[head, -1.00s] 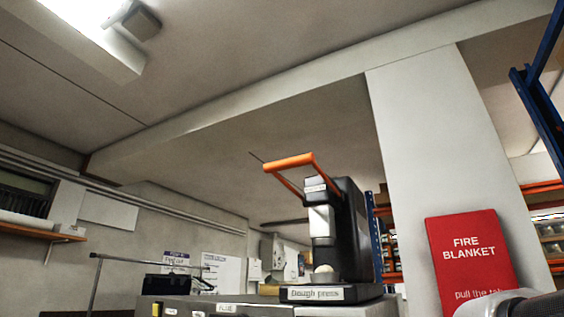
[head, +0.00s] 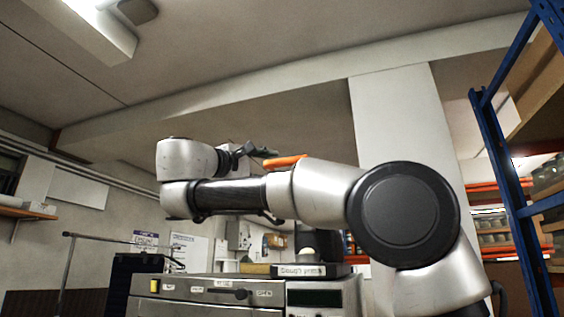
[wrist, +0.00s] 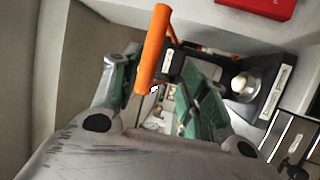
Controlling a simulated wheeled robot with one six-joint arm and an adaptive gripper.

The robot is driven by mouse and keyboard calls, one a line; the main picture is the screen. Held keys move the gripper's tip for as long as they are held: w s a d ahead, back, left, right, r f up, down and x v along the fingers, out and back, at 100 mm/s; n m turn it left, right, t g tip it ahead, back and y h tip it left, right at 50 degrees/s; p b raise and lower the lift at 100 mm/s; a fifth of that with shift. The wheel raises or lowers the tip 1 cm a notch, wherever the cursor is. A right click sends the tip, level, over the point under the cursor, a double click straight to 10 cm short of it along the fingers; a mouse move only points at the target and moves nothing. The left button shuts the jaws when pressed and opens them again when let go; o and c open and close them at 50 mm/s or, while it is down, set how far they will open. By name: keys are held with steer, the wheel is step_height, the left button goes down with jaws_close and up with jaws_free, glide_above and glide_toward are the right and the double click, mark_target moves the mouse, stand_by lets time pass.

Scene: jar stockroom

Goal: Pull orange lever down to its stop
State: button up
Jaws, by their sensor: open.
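The orange lever (head: 285,161) of the black dough press (head: 335,271) shows just past my arm in the head view, its bar raised high. My arm hides most of the press body and the lever's side arms. My gripper (head: 262,151) is at the lever's left end in that view. In the wrist view the orange lever bar (wrist: 152,50) runs between the two green-padded fingers of my open gripper (wrist: 163,75). I cannot tell whether either finger touches it. The press's label plate (wrist: 277,92) and round silver part (wrist: 246,86) lie beyond the right finger.
The press stands on a grey cabinet (head: 205,291) with a yellow switch and labels. A blue rack (head: 505,170) rises at the right. A metal rail (head: 100,237) stands at the left. A red panel (wrist: 262,6) shows at the top of the wrist view.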

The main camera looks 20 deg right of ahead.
mark_target(283, 162)
steer(key=shift+s+d+r+m+h, duration=0.1)
steer(key=shift+d+r+m+h, duration=0.1)
steer(key=shift+r, duration=0.15)
steer(key=shift+d+r+m+h, duration=0.1)
steer(key=shift+r+m+h, duration=0.1)
steer(key=shift+r, duration=0.15)
steer(key=x, duration=0.5)
steer(key=shift+d, duration=0.3)
steer(key=shift+x, duration=0.8)
steer(key=shift+f, duration=0.1)
jaws_close()
